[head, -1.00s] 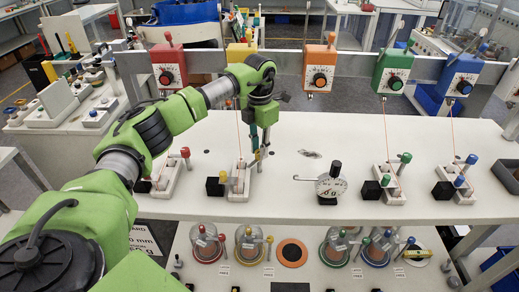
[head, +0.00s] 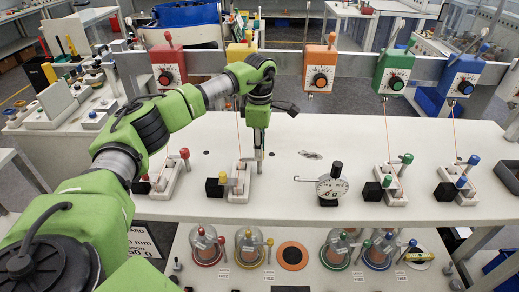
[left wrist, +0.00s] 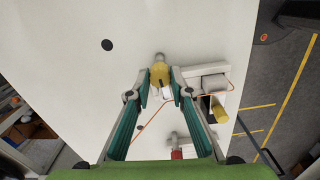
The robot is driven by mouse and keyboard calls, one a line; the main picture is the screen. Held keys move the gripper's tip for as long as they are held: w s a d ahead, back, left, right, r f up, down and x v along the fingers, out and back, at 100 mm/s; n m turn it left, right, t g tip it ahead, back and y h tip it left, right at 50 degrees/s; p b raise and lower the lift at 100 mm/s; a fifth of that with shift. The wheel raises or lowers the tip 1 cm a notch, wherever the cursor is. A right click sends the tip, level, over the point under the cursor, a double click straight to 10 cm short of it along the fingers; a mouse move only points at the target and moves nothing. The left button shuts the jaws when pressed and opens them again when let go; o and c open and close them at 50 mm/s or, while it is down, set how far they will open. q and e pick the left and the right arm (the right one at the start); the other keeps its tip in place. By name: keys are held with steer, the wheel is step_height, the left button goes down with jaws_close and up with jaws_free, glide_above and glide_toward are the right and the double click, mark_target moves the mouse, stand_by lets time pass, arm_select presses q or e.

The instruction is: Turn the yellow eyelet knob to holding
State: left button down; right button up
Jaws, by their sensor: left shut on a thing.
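The yellow station is a white block (head: 246,186) on the white table, with a black cube on its left. My left gripper (head: 259,160) points down over the block's back right part. In the left wrist view, my left gripper (left wrist: 161,86) is shut on the yellow eyelet knob (left wrist: 160,74), with one teal finger on each side. The fingers hide this knob in the head view, and its exact angle cannot be told. A second yellow knob (left wrist: 215,117) is beside it, apart from the fingers. My right gripper is not in view.
A yellow box (head: 239,52) hangs on the rail behind, with an orange cord running down. A red station (head: 168,182) stands to the left. A dial gauge (head: 331,187) and green and blue stations stand to the right. Weights under glass domes line the lower shelf.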

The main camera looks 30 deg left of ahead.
arm_select(q)
steer(key=shift+r+m, duration=0.1)
steer(key=shift+m, duration=0.5)
steer(key=c, duration=1.8)
jaws_free()
steer(key=shift+r, duration=0.1)
step_height(320, 180, up, 12)
steer(key=shift+f, duration=0.15)
